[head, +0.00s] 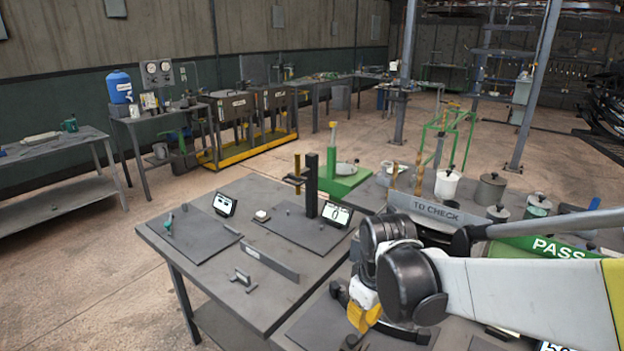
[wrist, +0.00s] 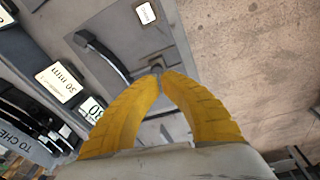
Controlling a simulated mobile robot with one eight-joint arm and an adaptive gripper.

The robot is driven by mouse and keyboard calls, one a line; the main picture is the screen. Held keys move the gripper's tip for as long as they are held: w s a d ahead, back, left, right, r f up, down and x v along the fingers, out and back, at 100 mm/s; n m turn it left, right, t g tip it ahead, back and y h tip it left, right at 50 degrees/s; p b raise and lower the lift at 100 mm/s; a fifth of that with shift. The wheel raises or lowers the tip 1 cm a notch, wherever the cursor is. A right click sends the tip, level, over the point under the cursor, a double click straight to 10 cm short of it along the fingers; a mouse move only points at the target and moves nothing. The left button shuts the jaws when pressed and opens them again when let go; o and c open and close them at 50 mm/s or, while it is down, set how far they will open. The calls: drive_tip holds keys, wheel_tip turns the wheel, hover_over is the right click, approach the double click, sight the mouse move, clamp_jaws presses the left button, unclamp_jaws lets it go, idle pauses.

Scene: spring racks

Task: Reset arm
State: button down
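My gripper (head: 364,318) is low over the front right of the grey table (head: 262,318) in the head view, with my arm reaching in from the right. In the wrist view, the two yellow fingers of my gripper (wrist: 159,75) curve together and their tips meet. I see nothing held between them. A small grey piece shows just past the tips; I cannot tell whether they touch it. A dark curved handle (wrist: 102,52) lies beside the fingers on a grey plate (wrist: 185,62).
A "TO CHECK" sign (head: 436,210), a green "PASS" panel (head: 545,246) and several canisters stand close behind my arm. A black upright gauge stand (head: 311,185) and small displays (head: 337,215) are on the table. Open floor (head: 70,270) lies to the left.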

drive_tip(key=s+d+r+m+t+b, duration=0.1)
drive_tip(key=s+d+r+m+t, duration=0.1)
drive_tip(key=s, duration=0.4)
drive_tip(key=s+d+r+m+t+b, duration=0.1)
drive_tip(key=s+d+r+m+t, duration=0.2)
drive_tip(key=s+d+m, duration=0.2)
drive_tip(key=shift+s+d+r+m, duration=0.2)
drive_tip(key=shift+s+d+m, duration=0.05)
drive_tip(key=shift+s+m, duration=0.2)
idle(1.8)
